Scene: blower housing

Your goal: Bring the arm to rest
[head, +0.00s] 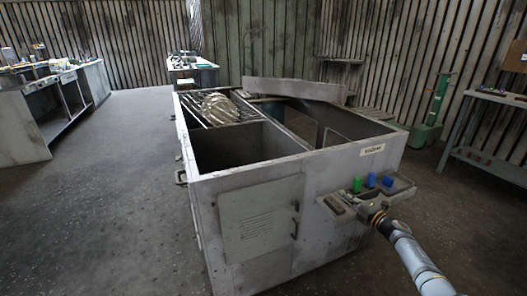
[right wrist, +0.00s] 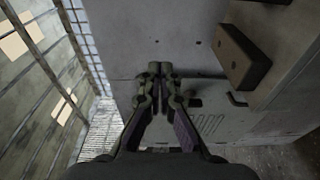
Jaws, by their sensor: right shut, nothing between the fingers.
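My right gripper (head: 377,216) is at the near right corner of the blower housing (head: 330,185), just in front of its side shelf. The right wrist view shows the same gripper (right wrist: 160,72) with its two fingertips together and nothing between them. A pale grey housing wall (right wrist: 185,35) lies beyond the fingertips; I cannot tell whether they touch it. My right arm comes in from the lower right of the head view. My left gripper is in neither view.
A shelf (head: 400,188) on the housing bears a green object (head: 357,184) and blue objects (head: 371,180). A brown block (right wrist: 243,55) is close right of the fingers in the wrist view. Workbenches stand left (head: 20,125) and right (head: 490,165). Floor at left (head: 120,190) is clear.

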